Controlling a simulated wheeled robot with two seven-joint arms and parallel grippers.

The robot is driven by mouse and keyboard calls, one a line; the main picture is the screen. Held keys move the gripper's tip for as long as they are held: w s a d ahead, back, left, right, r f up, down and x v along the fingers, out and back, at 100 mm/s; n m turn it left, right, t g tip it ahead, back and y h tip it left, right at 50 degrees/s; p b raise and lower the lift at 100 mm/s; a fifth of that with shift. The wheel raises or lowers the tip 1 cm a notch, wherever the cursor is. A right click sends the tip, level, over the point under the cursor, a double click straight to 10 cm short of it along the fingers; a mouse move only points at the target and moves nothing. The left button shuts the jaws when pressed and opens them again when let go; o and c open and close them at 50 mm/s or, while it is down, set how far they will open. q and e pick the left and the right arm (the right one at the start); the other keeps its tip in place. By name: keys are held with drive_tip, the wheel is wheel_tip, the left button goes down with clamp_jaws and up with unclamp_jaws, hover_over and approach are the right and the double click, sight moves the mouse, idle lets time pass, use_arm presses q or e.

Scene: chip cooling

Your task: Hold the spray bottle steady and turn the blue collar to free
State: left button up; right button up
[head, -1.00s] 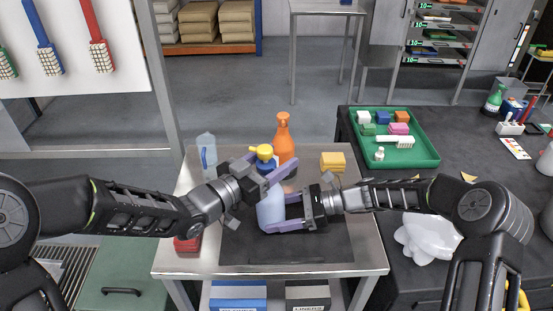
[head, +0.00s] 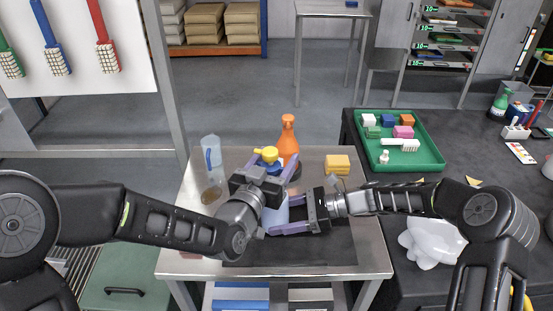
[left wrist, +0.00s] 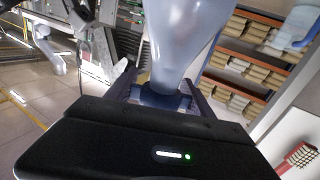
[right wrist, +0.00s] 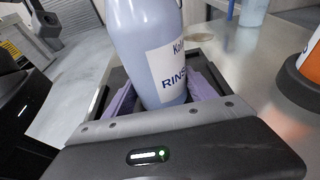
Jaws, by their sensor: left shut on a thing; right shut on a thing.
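The spray bottle stands upright on the dark mat (head: 330,245), with a yellow spray head (head: 267,154) and a pale blue body (head: 274,216). My right gripper (head: 283,213) is shut around the body. In the right wrist view the body (right wrist: 150,40) is between the fingers, its label partly reading "RINSE". My left gripper (head: 270,167) is shut at the neck, on the blue collar (head: 271,168). In the left wrist view the dark blue collar (left wrist: 160,97) is between the fingers, and the body looks upside down. The collar is mostly hidden by my left gripper in the head view.
An orange spray bottle (head: 288,138) stands close behind. A clear bottle (head: 211,160) is at the left of the steel table (head: 185,262). Yellow sponges (head: 337,165) lie at the right. A green tray (head: 430,163) is on the dark bench. The mat's front is clear.

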use_arm(q)
drive_tip(key=shift+r, duration=0.1)
drive_tip(key=o, duration=1.4)
wheel_tip(320, 180, up, 10)
drive_tip(key=shift+f, duration=0.1)
use_arm(e)
drive_tip(key=o, duration=1.1)
drive_tip(key=shift+c, duration=0.2)
drive_tip(key=shift+d, duration=0.1)
